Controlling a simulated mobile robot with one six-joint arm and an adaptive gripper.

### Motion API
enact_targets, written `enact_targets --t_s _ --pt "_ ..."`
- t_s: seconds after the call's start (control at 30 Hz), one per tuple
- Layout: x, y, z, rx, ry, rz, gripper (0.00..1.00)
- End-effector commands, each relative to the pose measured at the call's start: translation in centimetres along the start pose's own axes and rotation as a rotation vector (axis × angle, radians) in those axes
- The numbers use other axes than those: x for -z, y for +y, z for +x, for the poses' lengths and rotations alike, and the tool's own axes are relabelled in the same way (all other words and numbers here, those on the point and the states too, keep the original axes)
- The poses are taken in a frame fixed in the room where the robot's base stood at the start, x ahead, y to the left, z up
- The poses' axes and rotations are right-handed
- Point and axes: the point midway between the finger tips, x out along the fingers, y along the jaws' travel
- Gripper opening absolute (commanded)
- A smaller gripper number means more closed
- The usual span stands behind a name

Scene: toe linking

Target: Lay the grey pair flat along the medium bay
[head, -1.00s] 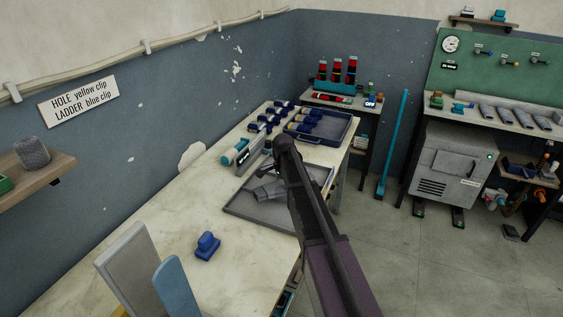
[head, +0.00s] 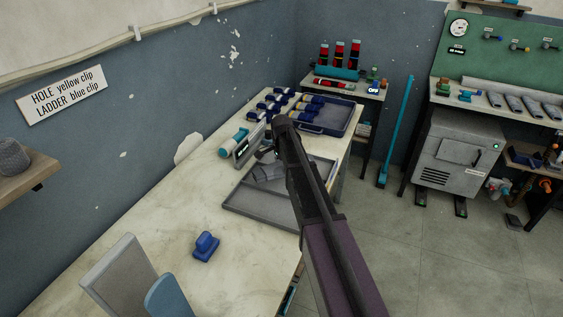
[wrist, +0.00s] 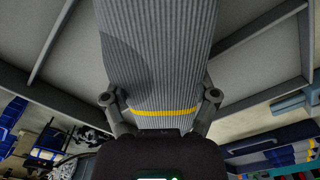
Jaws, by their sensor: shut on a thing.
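The grey pair (wrist: 155,50) fills the middle of the wrist view, ribbed, with a yellow band near my gripper. My gripper (wrist: 161,98) is shut on it, one finger at each side of the banded end. Beneath it is a grey tray with raised dividers (wrist: 262,70). In the head view the tray (head: 255,206) lies on the table, its near part bare. The grey pair (head: 268,172) shows partly over the tray's far half. I cannot tell which bay is the medium one.
A small labelled board (head: 245,148) and a teal-and-white roll (head: 230,148) stand behind the tray. A blue clip (head: 205,246) lies on the near table. Upright grey and blue panels stand at the lower left.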

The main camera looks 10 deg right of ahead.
Motion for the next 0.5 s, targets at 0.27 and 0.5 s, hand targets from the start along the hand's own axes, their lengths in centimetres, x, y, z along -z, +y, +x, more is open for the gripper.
enact_targets --t_s 0.27,0.5 --pt "-0.08 0.02 -0.13 0.0 0.0 0.013 0.19" --pt "-0.27 0.27 -0.8 0.0 0.0 0.113 0.19"
